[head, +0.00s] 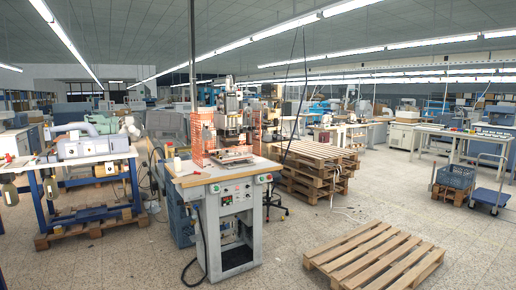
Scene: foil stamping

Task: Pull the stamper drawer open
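The foil stamper (231,125) stands on a grey machine cabinet (237,240) with a light work top (205,176), near the middle of the head view. Orange mesh guards (197,137) flank the stamper. A flat plate (235,156) lies low at the stamper's front, under its press head; I cannot tell whether this is the drawer or how far out it sits. The cabinet's front has a control panel with buttons and an open recess below it. Neither of my grippers is in view.
A wooden pallet (374,258) lies on the floor at front right, and stacked pallets (313,163) stand behind the cabinet. A blue-framed bench with a machine (92,148) is at left. A blue cart (490,197) is at far right. The floor before the cabinet looks mostly clear, apart from a dark cable.

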